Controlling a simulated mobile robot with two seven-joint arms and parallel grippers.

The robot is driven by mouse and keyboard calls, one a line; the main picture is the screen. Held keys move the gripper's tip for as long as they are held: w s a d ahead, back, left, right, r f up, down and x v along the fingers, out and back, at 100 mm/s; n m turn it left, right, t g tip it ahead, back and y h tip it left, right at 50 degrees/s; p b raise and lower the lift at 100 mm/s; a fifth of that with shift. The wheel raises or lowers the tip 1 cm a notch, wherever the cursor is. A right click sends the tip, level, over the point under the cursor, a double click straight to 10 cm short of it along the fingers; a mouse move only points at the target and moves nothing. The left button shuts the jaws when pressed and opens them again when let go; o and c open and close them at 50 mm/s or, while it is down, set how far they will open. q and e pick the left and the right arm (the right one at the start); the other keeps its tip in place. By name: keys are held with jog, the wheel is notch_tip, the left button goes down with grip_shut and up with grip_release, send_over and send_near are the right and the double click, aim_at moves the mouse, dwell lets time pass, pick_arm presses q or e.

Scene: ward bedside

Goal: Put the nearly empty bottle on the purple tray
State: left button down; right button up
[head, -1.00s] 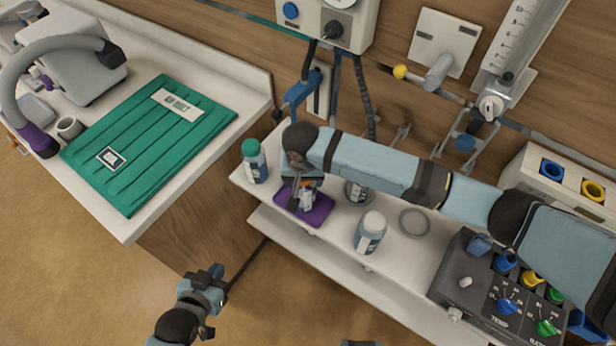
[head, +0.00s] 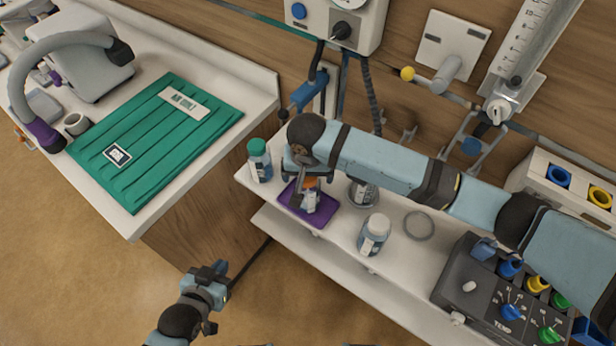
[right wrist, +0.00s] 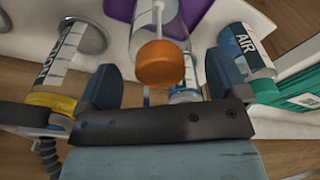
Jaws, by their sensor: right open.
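The purple tray (head: 328,214) lies on the white shelf; its edge also shows in the right wrist view (right wrist: 212,18). A bottle with an orange cap (head: 311,183) stands on the tray and looks upright. In the right wrist view, the orange-capped bottle (right wrist: 157,62) is between the spread fingers of my right gripper (right wrist: 160,82), with gaps at the sides. My right gripper (head: 302,182) is open at the bottle and partly hides it. How much liquid this bottle holds is hard to tell. My left gripper (head: 212,284) is low over the floor, away from the shelf; its jaws are unclear.
A green-capped bottle (head: 259,161) stands left of the tray. An empty ring (head: 419,226) and a control box (head: 490,290) are further right.

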pick_arm(q)
jog(key=shift+d+f, duration=0.15)
jog(key=shift+d, duration=0.05)
pick_arm(e)
jog(key=r, duration=0.6)
jog(key=s+r, duration=0.1)
jog(key=r, duration=0.2)
jog(key=shift+s+r, duration=0.1)
jog(key=shift+r, duration=0.1)
pick_arm(q)
jog(key=shift+a, duration=0.1)
